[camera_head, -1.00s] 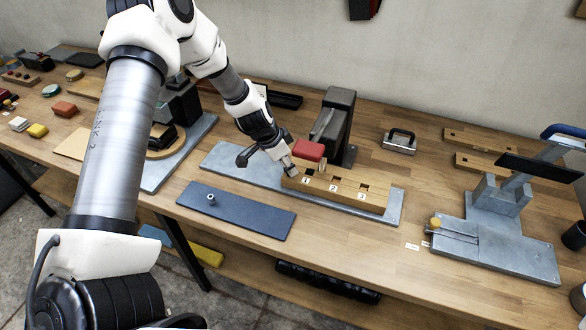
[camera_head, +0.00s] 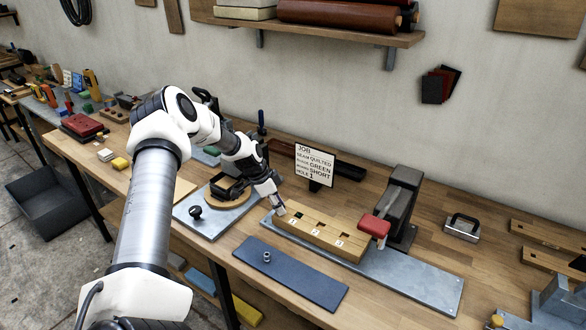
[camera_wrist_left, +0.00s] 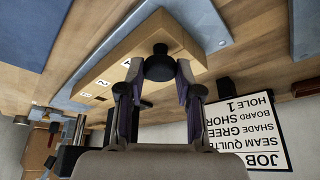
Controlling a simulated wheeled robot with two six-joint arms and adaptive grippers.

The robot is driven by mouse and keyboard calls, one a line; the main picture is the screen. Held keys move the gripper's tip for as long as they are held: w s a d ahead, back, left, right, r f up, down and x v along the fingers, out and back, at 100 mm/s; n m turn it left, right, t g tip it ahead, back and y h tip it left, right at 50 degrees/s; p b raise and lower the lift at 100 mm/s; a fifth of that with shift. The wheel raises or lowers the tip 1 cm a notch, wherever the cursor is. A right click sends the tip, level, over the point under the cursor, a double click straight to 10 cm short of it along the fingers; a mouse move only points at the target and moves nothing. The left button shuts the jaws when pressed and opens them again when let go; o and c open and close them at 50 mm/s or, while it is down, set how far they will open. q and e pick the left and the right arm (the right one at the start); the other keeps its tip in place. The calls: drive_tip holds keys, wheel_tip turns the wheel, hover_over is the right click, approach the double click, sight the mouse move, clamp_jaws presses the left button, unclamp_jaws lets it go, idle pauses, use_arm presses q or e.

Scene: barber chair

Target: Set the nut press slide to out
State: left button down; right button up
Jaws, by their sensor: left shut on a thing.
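The nut press slide is a wooden block (camera_head: 322,236) with holes numbered 1, 2 and 3. It lies at the left part of the press's grey base plate (camera_head: 425,283). The dark press column (camera_head: 402,205) with its red part (camera_head: 374,226) stands by the block's right end. My left gripper (camera_head: 279,208) is at the block's left end. In the left wrist view, its fingers are shut on a black knob (camera_wrist_left: 158,66) on the end face of the wooden block (camera_wrist_left: 150,50). My right gripper is out of view.
A job sign (camera_head: 314,165) stands behind the slide. A blue-grey mat (camera_head: 295,277) with a small nut lies in front. A grey plate with a round wooden piece (camera_head: 225,188) is to the left. A metal-handled block (camera_head: 462,228) sits on the right.

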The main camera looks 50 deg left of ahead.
use_arm(q)
drive_tip(key=shift+s+a+f, duration=0.1)
drive_tip(key=shift+s+a, duration=0.05)
drive_tip(key=shift+a, duration=0.5)
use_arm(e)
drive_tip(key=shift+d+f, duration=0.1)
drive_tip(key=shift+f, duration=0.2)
use_arm(q)
drive_tip(key=c, duration=0.8)
unclamp_jaws()
drive_tip(key=shift+a, duration=0.25)
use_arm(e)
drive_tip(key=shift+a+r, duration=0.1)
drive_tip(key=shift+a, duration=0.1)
use_arm(q)
drive_tip(key=v, duration=1.2)
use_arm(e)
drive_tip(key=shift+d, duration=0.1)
use_arm(q)
drive_tip(key=shift+a, duration=0.1)
